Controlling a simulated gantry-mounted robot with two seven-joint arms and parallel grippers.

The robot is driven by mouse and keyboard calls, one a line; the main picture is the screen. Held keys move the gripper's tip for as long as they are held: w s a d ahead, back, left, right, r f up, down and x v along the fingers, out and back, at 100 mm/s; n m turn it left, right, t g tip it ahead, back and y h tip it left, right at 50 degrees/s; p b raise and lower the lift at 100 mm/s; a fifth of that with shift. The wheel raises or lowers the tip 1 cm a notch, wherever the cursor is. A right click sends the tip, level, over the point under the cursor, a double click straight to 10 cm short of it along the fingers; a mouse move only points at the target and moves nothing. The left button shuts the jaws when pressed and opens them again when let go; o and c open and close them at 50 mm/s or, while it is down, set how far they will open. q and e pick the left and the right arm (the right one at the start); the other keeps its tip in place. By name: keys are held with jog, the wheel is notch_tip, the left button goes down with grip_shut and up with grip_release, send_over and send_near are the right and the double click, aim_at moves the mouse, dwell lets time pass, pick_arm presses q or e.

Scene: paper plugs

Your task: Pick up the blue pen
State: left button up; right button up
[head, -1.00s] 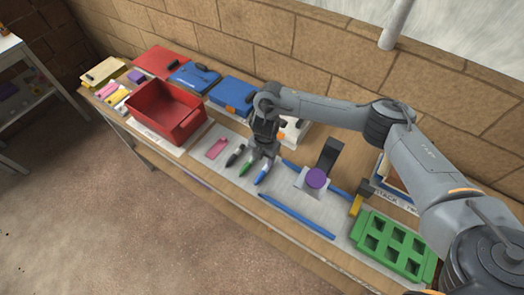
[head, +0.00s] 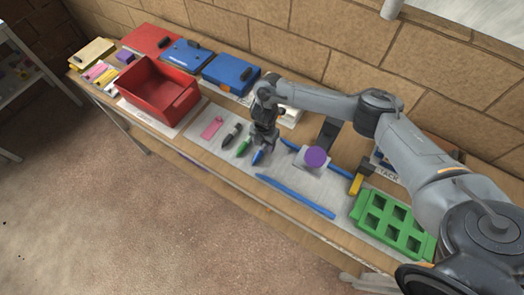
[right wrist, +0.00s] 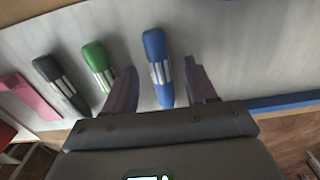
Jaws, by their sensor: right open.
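The blue pen (right wrist: 158,62) lies on a pale mat. In the right wrist view it lies between the two spread fingers of my right gripper (right wrist: 165,88), which is open. In the head view my right gripper (head: 263,148) is over the blue pen (head: 258,157), and its fingers partly hide the pen. A green pen (right wrist: 98,62) and a dark grey pen (right wrist: 58,80) lie to its left in the right wrist view. They also show in the head view, green (head: 244,147) and dark grey (head: 231,136). My left gripper is not in view.
A red bin (head: 158,92) stands at the left, near a pink piece (head: 211,128). A long blue bar (head: 296,196), a purple-topped block (head: 316,157), a yellow-and-black tool (head: 361,177) and a green tray (head: 393,224) lie to the right. A brick wall (head: 330,60) runs behind the table.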

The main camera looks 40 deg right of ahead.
jog(key=shift+f, duration=0.7)
grip_shut()
jog(key=shift+r, duration=0.1)
